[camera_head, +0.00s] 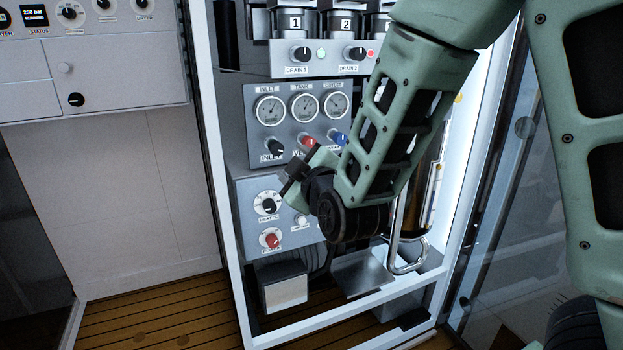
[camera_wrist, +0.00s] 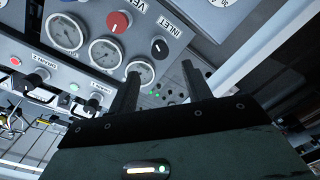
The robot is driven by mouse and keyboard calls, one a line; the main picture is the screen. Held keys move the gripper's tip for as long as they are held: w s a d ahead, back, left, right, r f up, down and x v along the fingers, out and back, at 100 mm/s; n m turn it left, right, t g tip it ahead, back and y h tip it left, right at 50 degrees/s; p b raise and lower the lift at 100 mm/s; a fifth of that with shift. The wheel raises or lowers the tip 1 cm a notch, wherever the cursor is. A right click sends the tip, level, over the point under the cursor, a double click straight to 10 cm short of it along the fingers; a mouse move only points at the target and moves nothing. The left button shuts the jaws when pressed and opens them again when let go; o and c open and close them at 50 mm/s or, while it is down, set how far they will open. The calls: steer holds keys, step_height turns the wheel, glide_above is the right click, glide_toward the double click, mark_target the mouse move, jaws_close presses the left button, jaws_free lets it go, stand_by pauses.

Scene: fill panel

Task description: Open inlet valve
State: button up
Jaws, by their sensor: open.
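The inlet valve is a black knob (camera_head: 275,148) labelled INLET, at the lower left of the gauge panel (camera_head: 255,121). In the wrist view the black inlet knob (camera_wrist: 158,47) shows just beyond the fingertips, nearly in line with the gap between them. My gripper (camera_head: 292,178) is in front of the panel, a little below and right of the inlet knob in the head view. In the wrist view my gripper (camera_wrist: 160,78) is open, its two dark fingers apart with nothing between them. The knob appears untouched.
The red vent knob (camera_head: 308,141) is right beside the inlet knob, and a blue knob (camera_head: 340,138) is further right. Below is a box with a black dial (camera_head: 268,205) and a red knob (camera_head: 270,240). A white frame post (camera_head: 212,150) borders the panel's left.

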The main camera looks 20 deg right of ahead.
steer(key=s+b, duration=0.2)
steer(key=b, duration=0.2)
steer(key=shift+s+d+f+b, duration=0.1)
steer(key=shift+s+f+b, duration=0.15)
steer(key=shift+s+b, duration=0.15)
steer(key=shift+s+b, duration=0.1)
steer(key=shift+b, duration=0.45)
steer(key=s+b, duration=0.1)
steer(key=b, duration=0.1)
steer(key=s+b, duration=0.3)
steer(key=s, duration=0.1)
steer(key=shift+s+r+b, duration=0.1)
steer(key=shift+r+b, duration=0.3)
